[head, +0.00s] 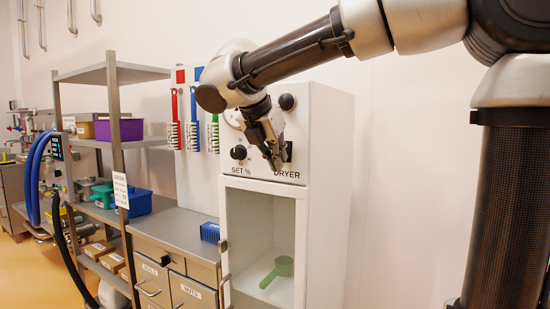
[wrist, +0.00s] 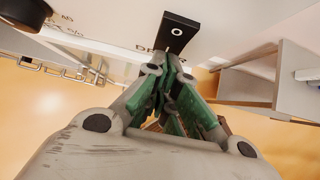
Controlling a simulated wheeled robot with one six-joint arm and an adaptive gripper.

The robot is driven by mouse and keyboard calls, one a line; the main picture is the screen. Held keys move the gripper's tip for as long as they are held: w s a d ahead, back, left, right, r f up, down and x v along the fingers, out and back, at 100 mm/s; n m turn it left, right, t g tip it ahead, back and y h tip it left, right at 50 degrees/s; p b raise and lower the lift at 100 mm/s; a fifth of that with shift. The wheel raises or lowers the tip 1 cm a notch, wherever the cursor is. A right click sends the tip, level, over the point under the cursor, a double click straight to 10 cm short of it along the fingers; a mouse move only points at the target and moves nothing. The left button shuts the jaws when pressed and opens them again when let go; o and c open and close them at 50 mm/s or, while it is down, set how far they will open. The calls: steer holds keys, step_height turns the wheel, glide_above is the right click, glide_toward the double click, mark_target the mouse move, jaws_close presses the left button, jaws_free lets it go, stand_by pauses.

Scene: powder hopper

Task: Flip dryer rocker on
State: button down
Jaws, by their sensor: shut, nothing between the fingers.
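The white dryer cabinet (head: 325,150) stands in the middle of the head view, with the labels "SET %" and "DRYER" on its front panel. The dryer rocker (wrist: 180,32) is a black block with a white O mark in the wrist view. In the head view only a dark part of the rocker (head: 289,150) shows beside my fingers. My gripper (head: 274,163) is shut and empty in front of the panel. In the wrist view its fingertips (wrist: 173,60) are just below the rocker and cover part of the DRYER label. I cannot tell whether they touch it.
A black knob (head: 239,152) sits left of the rocker above "SET %", and another knob (head: 287,102) sits higher. Below is the cabinet's glazed door with a green scoop (head: 277,271) behind it. A steel counter (head: 178,228) and shelving stand to the left.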

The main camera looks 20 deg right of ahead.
steer(key=shift+w+d+f, duration=0.2)
steer(key=shift+w, duration=0.05)
steer(key=shift+r, duration=0.1)
